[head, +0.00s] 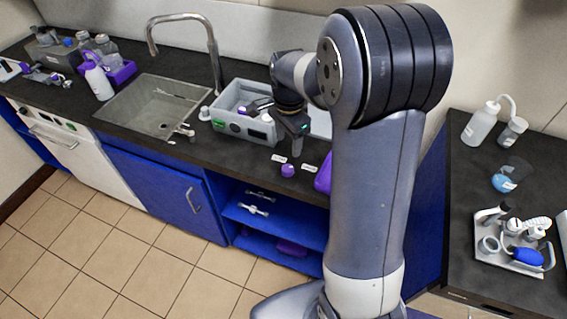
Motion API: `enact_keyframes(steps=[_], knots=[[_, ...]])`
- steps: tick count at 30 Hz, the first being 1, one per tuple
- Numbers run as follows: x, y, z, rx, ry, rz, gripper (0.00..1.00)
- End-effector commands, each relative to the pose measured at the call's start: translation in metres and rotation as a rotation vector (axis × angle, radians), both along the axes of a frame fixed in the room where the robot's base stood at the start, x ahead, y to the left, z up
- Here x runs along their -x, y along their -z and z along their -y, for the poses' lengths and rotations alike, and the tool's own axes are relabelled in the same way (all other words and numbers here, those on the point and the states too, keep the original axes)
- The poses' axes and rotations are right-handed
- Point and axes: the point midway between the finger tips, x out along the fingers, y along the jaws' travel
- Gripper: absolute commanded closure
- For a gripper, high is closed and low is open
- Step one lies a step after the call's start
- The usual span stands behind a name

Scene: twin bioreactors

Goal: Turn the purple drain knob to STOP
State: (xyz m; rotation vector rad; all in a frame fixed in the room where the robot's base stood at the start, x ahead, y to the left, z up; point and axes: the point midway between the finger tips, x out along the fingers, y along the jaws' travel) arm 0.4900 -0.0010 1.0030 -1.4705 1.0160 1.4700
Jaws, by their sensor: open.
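A small purple knob (288,171) sits at the front edge of the dark counter, in the middle of the head view. Two small white labels lie near it, one up and to the left (279,158) and one to the right (308,168). Their text is too small to read, and I cannot tell which way the knob points. My gripper (297,153) is open and points down just above and behind the knob in the picture. It looks apart from the knob, and its fingers are small and dark here.
A grey bin (226,117) stands left of my gripper, beside the sink (150,105) and its tall faucet (213,50). A larger purple object (323,178) is partly hidden behind my arm. A side counter (459,190) at right holds bottles and a tray (500,258).

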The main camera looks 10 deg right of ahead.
Motion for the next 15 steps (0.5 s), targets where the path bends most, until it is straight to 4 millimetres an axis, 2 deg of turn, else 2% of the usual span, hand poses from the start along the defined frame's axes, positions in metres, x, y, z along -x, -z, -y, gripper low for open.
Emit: enact_keyframes(steps=[5, 15], knots=[[-0.001, 0.015, 0.0, 0.0, 0.011, -0.006, 0.46], [0.0, 0.078, 0.0, 0.0, 0.008, -0.008, 0.46]])
